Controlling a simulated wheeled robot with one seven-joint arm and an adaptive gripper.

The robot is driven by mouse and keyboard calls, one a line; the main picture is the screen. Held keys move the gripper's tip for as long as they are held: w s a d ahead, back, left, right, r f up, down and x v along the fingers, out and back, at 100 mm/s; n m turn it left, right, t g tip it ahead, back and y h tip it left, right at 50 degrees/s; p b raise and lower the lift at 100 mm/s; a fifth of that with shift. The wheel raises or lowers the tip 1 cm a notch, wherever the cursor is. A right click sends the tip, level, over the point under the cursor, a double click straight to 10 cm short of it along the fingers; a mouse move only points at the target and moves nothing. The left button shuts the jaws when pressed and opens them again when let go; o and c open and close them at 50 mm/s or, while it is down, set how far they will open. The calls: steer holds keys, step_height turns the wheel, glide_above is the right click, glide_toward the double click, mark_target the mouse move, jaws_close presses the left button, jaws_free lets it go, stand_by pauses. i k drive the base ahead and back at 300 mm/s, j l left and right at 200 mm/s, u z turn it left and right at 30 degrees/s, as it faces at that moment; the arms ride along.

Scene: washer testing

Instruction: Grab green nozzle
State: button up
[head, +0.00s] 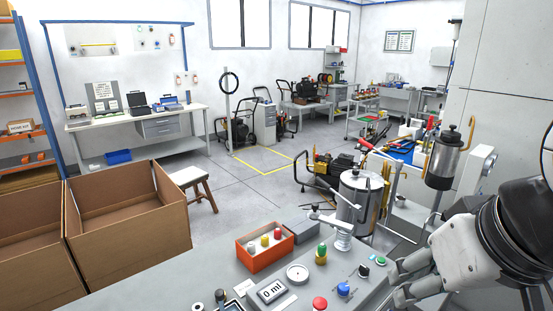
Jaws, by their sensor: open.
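A green-topped piece with a yellowish lower part (321,253), which looks like the green nozzle, stands upright on the grey bench (215,270), right of the orange box. A green round cap (381,261) sits farther right, close to my gripper; I cannot tell whether it is a nozzle or a knob. My gripper (394,284) is open at the bench's right side, with its fingers pointing left. It is right of both green pieces, and nothing shows between its fingers.
The orange box (265,249) holds white, yellow and red pieces. A metal tank (358,203) stands behind the bench.

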mark_target(323, 247)
steer(key=i+l+u, duration=0.2)
steer(key=l, duration=0.25)
steer(key=i+l+u, duration=0.1)
steer(key=l+u, duration=0.15)
steer(key=l, duration=0.15)
steer(key=i+l+u, duration=0.2)
steer(key=l, duration=0.3)
steer(key=l+u, duration=0.25)
steer(key=l, duration=0.2)
